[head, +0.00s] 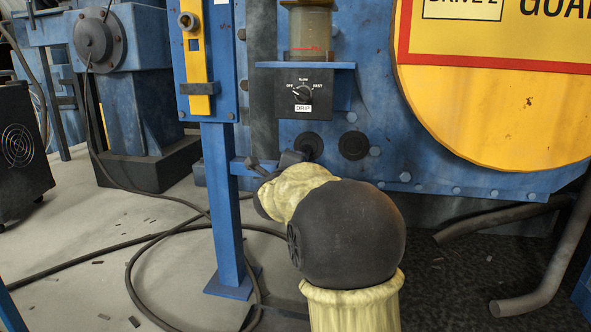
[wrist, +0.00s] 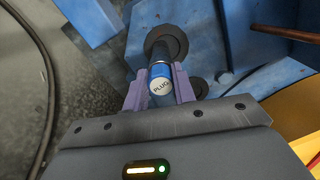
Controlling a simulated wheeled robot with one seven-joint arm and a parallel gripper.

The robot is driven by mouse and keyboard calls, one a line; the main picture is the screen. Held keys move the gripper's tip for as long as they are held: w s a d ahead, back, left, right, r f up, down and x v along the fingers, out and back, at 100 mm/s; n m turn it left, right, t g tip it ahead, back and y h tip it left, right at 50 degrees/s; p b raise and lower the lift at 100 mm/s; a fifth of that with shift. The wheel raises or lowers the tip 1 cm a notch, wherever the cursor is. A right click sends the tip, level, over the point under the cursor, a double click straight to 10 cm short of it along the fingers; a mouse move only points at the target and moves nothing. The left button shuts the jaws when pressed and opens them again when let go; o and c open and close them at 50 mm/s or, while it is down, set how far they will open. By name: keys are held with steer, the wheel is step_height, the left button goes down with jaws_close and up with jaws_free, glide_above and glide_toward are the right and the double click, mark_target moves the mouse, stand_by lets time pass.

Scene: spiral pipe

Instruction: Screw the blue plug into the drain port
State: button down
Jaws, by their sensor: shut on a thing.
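The blue plug (wrist: 162,87), with a round white face marked PLUG, is between the two pale purple fingers of my gripper (wrist: 161,75) in the wrist view. My gripper is shut on it. Its far end overlaps a dark round port (wrist: 167,40) on the blue machine; I cannot tell whether it is inside or only in front. In the head view two dark round ports sit side by side, a left one (head: 311,145) and a right one (head: 354,145). My gripper is at the left one, and my arm hides the plug there. No label shows which is the drain port.
Above the ports is a DRIP control box (head: 304,94) with a dial. A blue post (head: 227,200) stands left of my gripper, and a yellow guard (head: 500,80) is at the right. Cables (head: 135,240) lie on the floor at left.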

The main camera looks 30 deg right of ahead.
steer(key=shift+r+m+b, duration=0.1)
steer(key=shift+m+b, duration=0.4)
steer(key=m, duration=0.8)
steer(key=shift+d, duration=0.1)
steer(key=c, duration=1.1)
jaws_free()
steer(key=p+v, duration=0.6)
steer(key=v, duration=1.1)
steer(key=shift+s, duration=0.15)
